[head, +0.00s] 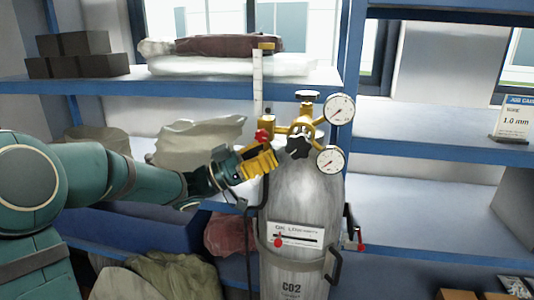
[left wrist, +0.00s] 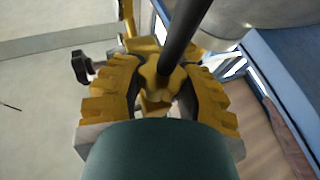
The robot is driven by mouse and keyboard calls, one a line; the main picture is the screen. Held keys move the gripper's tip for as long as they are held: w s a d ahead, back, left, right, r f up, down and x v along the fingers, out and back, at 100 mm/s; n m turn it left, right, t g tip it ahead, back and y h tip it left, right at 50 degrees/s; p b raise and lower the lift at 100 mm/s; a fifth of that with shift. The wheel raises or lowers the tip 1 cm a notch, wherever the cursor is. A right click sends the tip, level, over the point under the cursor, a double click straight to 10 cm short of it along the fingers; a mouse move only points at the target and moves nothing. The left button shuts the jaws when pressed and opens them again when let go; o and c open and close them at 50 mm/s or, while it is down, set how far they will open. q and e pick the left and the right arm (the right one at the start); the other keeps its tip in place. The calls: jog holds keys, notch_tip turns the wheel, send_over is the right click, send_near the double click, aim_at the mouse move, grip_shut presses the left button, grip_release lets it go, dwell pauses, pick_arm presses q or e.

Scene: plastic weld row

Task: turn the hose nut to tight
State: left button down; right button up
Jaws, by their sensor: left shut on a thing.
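The hose nut (left wrist: 157,78) is a brass-coloured fitting in the left wrist view, with a black hose (left wrist: 183,35) running up from it. My left gripper (left wrist: 155,95) has its yellow ribbed fingers on both sides of the nut and is shut on it. In the head view my left gripper (head: 268,160) comes in from the left, at the left side of the brass regulator (head: 303,127). The nut is hidden behind the fingers there. I cannot tell how tight the nut is. My right gripper is not in view.
The regulator, with two round gauges (head: 339,108) and a black knob (head: 299,145), tops a grey CO2 cylinder (head: 300,205). A flowmeter tube (head: 257,85) stands upright beside it. Blue shelves (head: 430,145) with bags and dark boxes (head: 85,42) surround it. The right shelf is mostly bare.

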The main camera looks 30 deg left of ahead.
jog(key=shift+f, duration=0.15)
